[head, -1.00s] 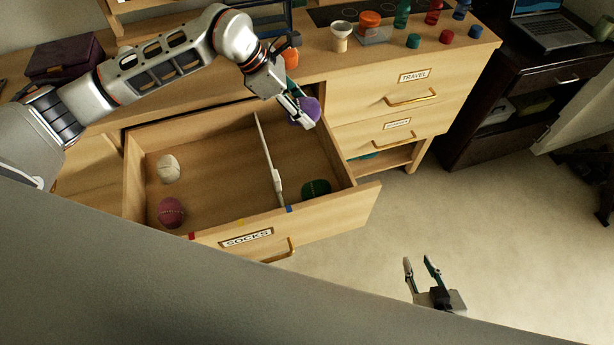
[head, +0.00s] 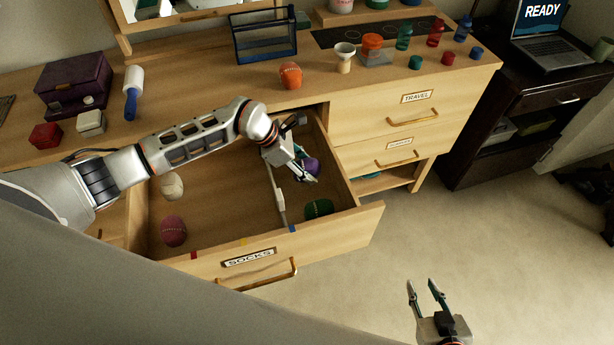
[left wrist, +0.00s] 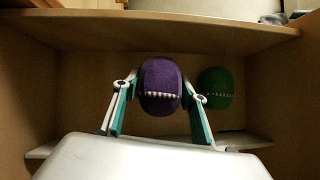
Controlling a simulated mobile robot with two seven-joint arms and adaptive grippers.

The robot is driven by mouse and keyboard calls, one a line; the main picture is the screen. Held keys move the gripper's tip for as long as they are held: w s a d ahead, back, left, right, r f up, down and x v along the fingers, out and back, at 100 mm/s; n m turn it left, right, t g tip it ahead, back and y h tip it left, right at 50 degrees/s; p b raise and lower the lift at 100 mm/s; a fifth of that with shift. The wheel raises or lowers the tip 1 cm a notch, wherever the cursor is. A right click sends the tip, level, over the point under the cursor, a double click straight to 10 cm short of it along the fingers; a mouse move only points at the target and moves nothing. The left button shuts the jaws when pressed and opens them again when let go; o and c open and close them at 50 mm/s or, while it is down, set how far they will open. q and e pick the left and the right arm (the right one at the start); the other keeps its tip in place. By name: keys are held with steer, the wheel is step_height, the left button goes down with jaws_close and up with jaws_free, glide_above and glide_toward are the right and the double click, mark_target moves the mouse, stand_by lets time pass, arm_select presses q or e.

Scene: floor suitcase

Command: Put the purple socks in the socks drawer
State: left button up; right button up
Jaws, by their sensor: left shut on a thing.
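The socks drawer (head: 330,232) stands open, with a SOCKS label on its front and a pale divider (head: 277,196) inside. My left gripper (head: 306,172) is down in the right compartment, shut on the purple socks (head: 312,165). In the left wrist view the purple socks (left wrist: 160,88) sit between the two fingers. The green socks (head: 318,208) lie in the same compartment, nearer the drawer front. White socks (head: 172,186) and dark pink socks (head: 174,231) lie in the left compartment. Whether the purple socks touch the drawer floor, I cannot tell. My right gripper (head: 427,290) is open and empty above the floor.
An orange rolled item (head: 290,75), a dark wire basket (head: 263,40), a cup (head: 344,56) and several small bottles stand on the dresser top. A TRAVEL drawer (head: 400,108) is shut to the right.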

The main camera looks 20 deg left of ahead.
arm_select(q)
steer(key=shift+f, duration=2.1)
steer(key=shift+f+b, duration=0.2)
steer(key=shift+b, duration=0.1)
steer(key=o, duration=1.1)
steer(key=shift+r, duration=0.1)
steer(key=shift+r, duration=0.25)
steer(key=v, duration=1.1)
steer(key=shift+s+a+r+p, duration=0.15)
steer(key=shift+a+r+p, duration=0.05)
steer(key=shift+r+p, duration=0.15)
steer(key=shift+f, duration=0.1)
